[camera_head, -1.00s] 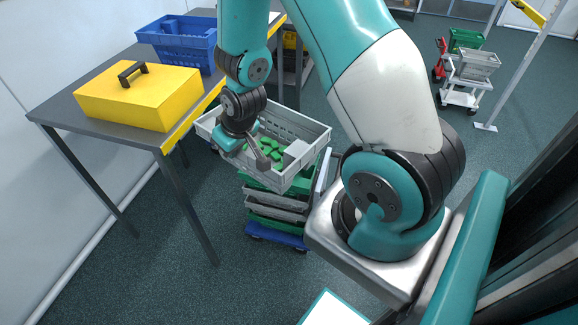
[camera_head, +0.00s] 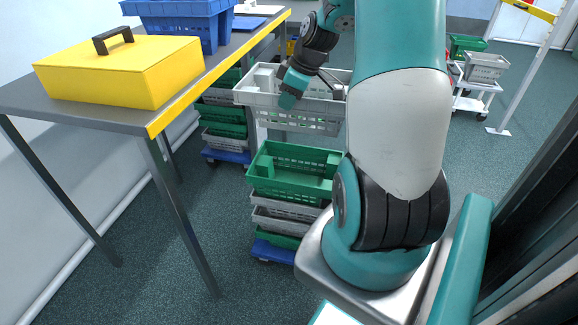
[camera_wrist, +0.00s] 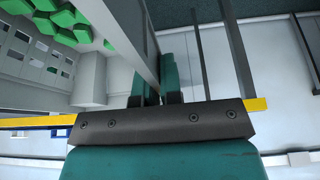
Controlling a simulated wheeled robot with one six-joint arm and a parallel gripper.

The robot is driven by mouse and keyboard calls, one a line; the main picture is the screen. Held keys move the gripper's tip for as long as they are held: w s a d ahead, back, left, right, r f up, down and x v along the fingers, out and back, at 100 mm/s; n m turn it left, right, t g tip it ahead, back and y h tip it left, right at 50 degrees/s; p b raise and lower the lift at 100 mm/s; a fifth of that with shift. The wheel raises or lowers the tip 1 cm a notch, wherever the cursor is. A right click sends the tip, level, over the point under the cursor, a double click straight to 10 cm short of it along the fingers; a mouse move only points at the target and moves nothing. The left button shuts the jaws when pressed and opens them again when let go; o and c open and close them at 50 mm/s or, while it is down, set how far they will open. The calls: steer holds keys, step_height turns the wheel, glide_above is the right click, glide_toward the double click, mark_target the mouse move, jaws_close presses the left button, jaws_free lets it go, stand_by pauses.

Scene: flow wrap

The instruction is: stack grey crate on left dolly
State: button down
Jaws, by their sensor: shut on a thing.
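The grey crate (camera_head: 262,108) hangs in the air, with a gap under it. My gripper (camera_head: 291,95) is shut on its wall; in the wrist view the fingers (camera_wrist: 155,88) grip the crate wall (camera_wrist: 122,38), and green pieces (camera_wrist: 62,20) lie inside. Below and nearer stands a stack topped by a green crate (camera_head: 290,180), on a blue dolly (camera_head: 272,252). Farther back and to the left, partly hidden by the table and the held crate, a blue dolly (camera_head: 226,157) carries a stack of green and grey crates (camera_head: 222,122).
A dark table (camera_head: 110,115) with a yellow toolbox (camera_head: 120,72) and a blue crate (camera_head: 185,22) stands at the left. A white cart (camera_head: 475,98) with crates is at the back right. Floor is clear between the stacks and cart.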

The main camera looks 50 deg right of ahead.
step_height(320, 180, down, 18)
steer(key=b, duration=0.2)
steer(key=shift+b, duration=0.35)
steer(key=shift+f, duration=0.2)
steer(key=shift+f, duration=0.25)
steer(key=c, duration=1.7)
jaws_free()
steer(key=shift+f+b, duration=0.1)
steer(key=shift+b, duration=0.2)
steer(key=o, duration=0.4)
